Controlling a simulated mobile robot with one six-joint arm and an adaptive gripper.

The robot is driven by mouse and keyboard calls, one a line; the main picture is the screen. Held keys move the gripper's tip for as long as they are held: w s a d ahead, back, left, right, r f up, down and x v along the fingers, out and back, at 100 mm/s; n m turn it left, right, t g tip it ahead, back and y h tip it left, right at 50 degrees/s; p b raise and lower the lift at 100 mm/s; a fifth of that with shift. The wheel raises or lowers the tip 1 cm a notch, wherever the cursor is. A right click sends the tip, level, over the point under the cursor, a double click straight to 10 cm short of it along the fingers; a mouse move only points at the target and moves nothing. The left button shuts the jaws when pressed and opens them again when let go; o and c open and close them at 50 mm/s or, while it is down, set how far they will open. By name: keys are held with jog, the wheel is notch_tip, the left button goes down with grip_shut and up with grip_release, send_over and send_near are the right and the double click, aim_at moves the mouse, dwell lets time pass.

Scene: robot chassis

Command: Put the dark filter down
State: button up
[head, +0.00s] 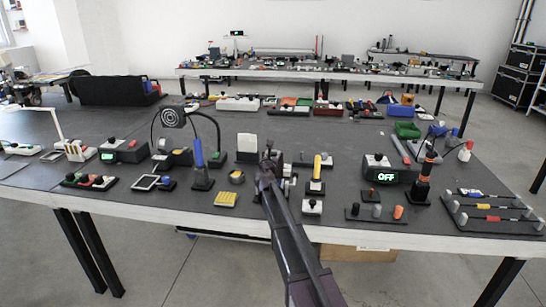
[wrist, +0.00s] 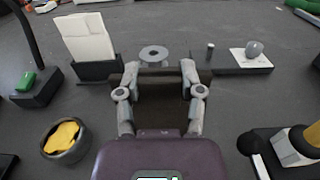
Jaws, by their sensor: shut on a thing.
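My gripper (wrist: 160,80) is shut on the dark filter (wrist: 160,102), a flat dark brown plate spanning the space between the two fingers. The filter is over the table in the wrist view; I cannot tell whether its lower edge touches the surface. A grey disc (wrist: 153,54) shows just beyond its top edge, partly hidden. In the head view my gripper (head: 269,160) is over the middle of the near table, and the arm hides most of the filter there.
A white plate (wrist: 86,37) stands in a dark holder to the left. A round bowl with yellow contents (wrist: 66,137) is near left. A dark base with a small peg and grey knob (wrist: 254,49) is at far right. Bare table lies between these things.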

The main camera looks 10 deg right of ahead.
jog(key=shift+f, duration=0.2)
jog(key=o, duration=1.2)
jog(key=shift+c, duration=0.2)
jog(key=shift+r, duration=0.3)
jog(key=v, duration=1.2)
